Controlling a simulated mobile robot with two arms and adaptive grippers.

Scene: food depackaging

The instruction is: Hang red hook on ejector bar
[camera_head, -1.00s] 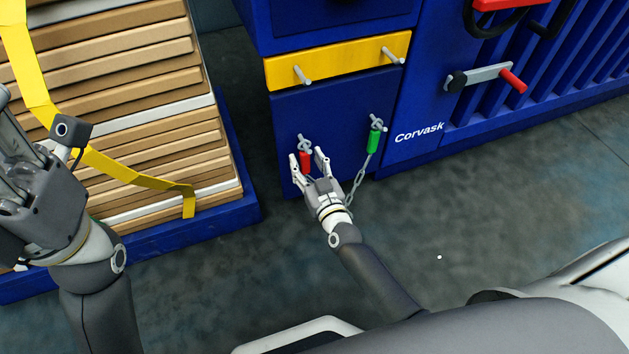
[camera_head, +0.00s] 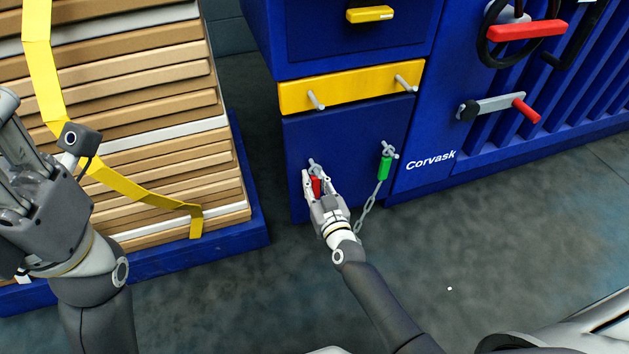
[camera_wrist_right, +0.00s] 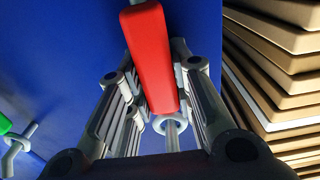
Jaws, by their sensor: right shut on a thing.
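The red hook (camera_head: 316,187) is at the lower left of the blue cabinet front, just below a grey peg (camera_head: 312,163). My right gripper (camera_head: 318,184) is shut on its red handle. In the right wrist view the red handle (camera_wrist_right: 148,50) lies between the fingers, with a grey ring below it. The yellow ejector bar (camera_head: 350,89) is above, with two grey pegs sticking out. A green hook (camera_head: 384,167) hangs from a peg to the right, with a chain. My left gripper (camera_head: 25,165) is at the left edge, away from the hooks; its fingertips are partly cut off.
A stack of brown and white flat boxes (camera_head: 150,140) with a yellow strap (camera_head: 135,190) stands on a blue base (camera_head: 190,255) at left. A lever with a red grip (camera_head: 526,110) sticks out of the machine at right. The grey floor in front is clear.

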